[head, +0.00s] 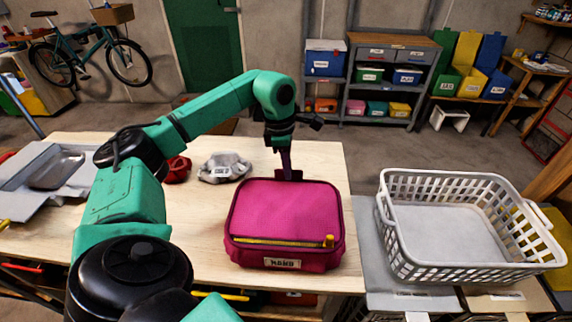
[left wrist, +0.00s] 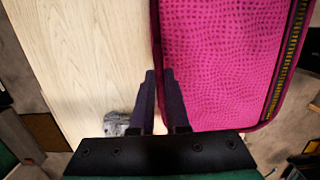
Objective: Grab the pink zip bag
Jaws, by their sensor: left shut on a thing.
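The pink zip bag (head: 285,208) lies on the wooden table, with a yellow zip along its front edge and a label on its front side. My left gripper (head: 288,172) points down at the bag's back edge. In the left wrist view the two dark fingers (left wrist: 161,78) are close together at the edge of the bag (left wrist: 225,60), shut on it. The exact pinch between the fingertips is hard to see. My right gripper is not in view.
A white plastic basket (head: 397,240) stands right of the table. A grey crumpled item (head: 224,167) and a red item (head: 178,169) lie behind the bag to the left. A grey tray-like piece (head: 35,195) lies at the far left. Shelves with bins (head: 392,78) stand at the back.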

